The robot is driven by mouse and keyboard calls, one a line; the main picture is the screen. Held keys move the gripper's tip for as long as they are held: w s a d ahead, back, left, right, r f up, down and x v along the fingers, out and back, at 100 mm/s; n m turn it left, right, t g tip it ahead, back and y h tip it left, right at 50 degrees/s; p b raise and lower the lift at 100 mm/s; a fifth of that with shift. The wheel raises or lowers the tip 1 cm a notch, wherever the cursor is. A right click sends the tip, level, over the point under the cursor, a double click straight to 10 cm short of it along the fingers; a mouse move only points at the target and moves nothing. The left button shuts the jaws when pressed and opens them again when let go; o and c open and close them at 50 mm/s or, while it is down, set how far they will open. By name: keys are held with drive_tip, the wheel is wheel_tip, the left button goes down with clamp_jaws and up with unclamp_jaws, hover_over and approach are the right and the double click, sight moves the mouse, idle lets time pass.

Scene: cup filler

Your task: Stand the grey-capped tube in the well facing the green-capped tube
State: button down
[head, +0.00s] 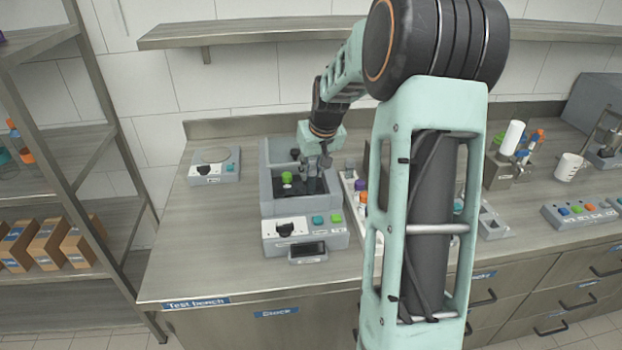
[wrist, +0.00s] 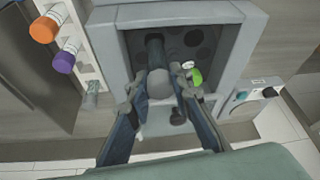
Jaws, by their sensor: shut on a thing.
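The grey-capped tube (wrist: 160,85) is between the fingers of my gripper (wrist: 160,80) in the wrist view. Its dark body (wrist: 155,50) points away from the camera into the grey machine (wrist: 108,28). I cannot tell whether its lower end is inside a well. The green-capped tube (wrist: 196,77) stands in the dark rotor (wrist: 205,37), to the right of the held tube. In the head view my gripper (head: 317,168) is over the open machine (head: 265,187), just right of the green-capped tube (head: 287,178). The grey cap is not clear there.
A white rack (wrist: 76,18) holds an orange-capped tube (wrist: 43,29) and a purple-capped tube (wrist: 64,62), beside the machine. The machine's walls surround the rotor. A control panel (head: 290,230) is at its front. A small round-plated device (head: 214,170) stands at left, with clear bench around it.

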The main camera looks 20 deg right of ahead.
sight(313, 175)
wheel_tip(313, 175, down, 3)
drive_tip(key=shift+w+f, duration=0.1)
drive_tip(key=shift+f, duration=0.1)
drive_tip(key=shift+f+b, duration=0.5)
drive_tip(key=shift+f, duration=0.1)
drive_tip(key=c, duration=1.7)
unclamp_jaws()
drive_tip(key=shift+c, duration=0.2)
drive_tip(key=shift+r+p, duration=0.5)
drive_tip(key=shift+r, duration=0.1)
drive_tip(key=v, duration=1.2)
drive_tip(key=shift+r, duration=0.1)
